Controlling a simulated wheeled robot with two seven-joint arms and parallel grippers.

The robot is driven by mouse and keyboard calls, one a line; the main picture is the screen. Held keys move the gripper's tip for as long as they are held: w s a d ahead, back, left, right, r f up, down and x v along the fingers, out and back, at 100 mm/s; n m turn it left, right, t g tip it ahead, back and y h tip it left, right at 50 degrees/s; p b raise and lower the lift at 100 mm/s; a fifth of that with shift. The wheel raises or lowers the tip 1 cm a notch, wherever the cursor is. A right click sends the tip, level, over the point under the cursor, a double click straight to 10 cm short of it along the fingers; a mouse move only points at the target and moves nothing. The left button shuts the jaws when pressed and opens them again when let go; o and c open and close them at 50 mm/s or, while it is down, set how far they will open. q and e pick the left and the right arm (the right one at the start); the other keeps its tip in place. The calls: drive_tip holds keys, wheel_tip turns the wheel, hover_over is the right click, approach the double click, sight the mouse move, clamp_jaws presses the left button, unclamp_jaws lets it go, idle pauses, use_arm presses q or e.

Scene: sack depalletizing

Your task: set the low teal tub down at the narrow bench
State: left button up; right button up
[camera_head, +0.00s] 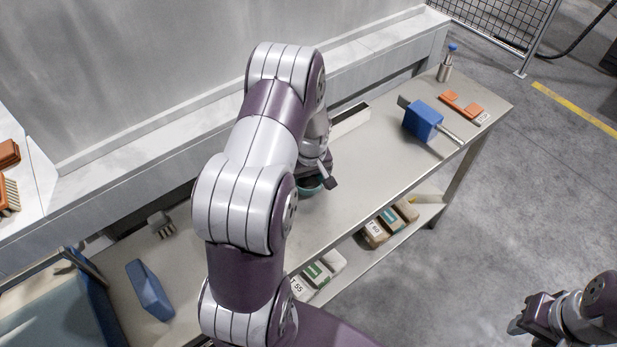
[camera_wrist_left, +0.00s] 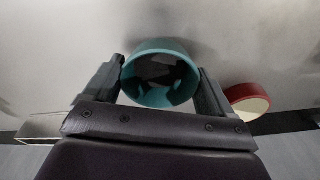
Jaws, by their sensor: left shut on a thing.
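The low teal tub (camera_head: 311,188) shows only as a small piece below my left gripper (camera_head: 322,180), over the narrow bench (camera_head: 375,180). In the left wrist view the tub (camera_wrist_left: 152,96) sits between the two fingers of my left gripper (camera_wrist_left: 158,68), which is shut on it. Its round opening and dark inside show there. My left arm hides most of the tub in the head view. I cannot tell whether it touches the bench top. My right gripper (camera_head: 532,316) is far off at the lower right, over the floor; its finger gap is unclear.
A blue block-shaped tool (camera_head: 422,121), orange pieces (camera_head: 461,104) and a bottle (camera_head: 446,66) stand at the bench's far end. A blue piece (camera_head: 149,289) lies at the near left. A red-sided round thing (camera_wrist_left: 246,98) is beside the left gripper.

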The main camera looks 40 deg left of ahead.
use_arm(q)
drive_tip(key=shift+f, duration=0.1)
idle(0.5)
drive_tip(key=shift+f+b, duration=0.55)
drive_tip(key=o, duration=0.9)
drive_tip(key=shift+r, duration=0.1)
wheel_tip(320, 180, up, 13)
drive_tip(key=d, duration=0.1)
drive_tip(key=shift+s+d+f+b, duration=0.2)
drive_tip(key=shift+s+b, duration=0.1)
drive_tip(key=shift+s, duration=0.15)
drive_tip(key=s+d+r+m+h, duration=0.1)
drive_tip(key=s+d+m, duration=1)
drive_tip(key=d, duration=0.4)
drive_tip(key=shift+s+d+t, duration=0.2)
drive_tip(key=shift+d+t, duration=0.1)
